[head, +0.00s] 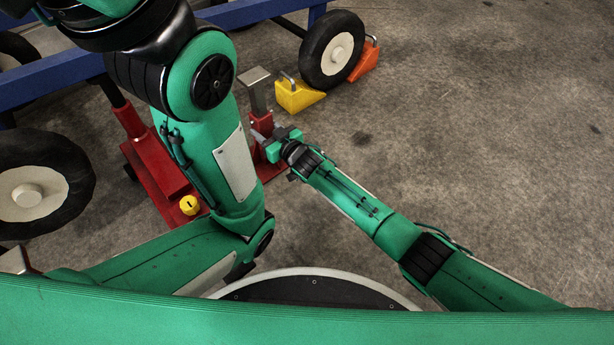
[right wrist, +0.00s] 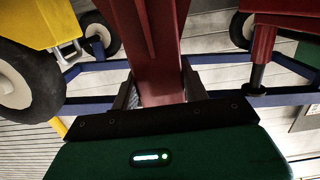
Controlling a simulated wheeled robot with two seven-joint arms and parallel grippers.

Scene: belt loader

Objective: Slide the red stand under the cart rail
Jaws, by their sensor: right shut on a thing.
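The red stand (head: 267,121) has a square red post with a flat grey metal head (head: 257,88) and a red base partly hidden by my arms. It looks upright on the floor; I cannot tell if its base touches. My right gripper (head: 275,143) is shut on the post; in the right wrist view the post (right wrist: 160,75) stands between its fingers. The cart rail is the blue beam (head: 55,78) at left, partly covered by my left arm. In the head view the stand's head is right of the visible rail. My left gripper is out of view.
A red jack (head: 160,165) with a yellow cap (head: 189,205) stands left of the stand. A yellow chock (head: 298,96) and an orange chock (head: 366,62) lie by a cart wheel (head: 332,50). Another wheel (head: 40,185) is at left. The floor at right is clear.

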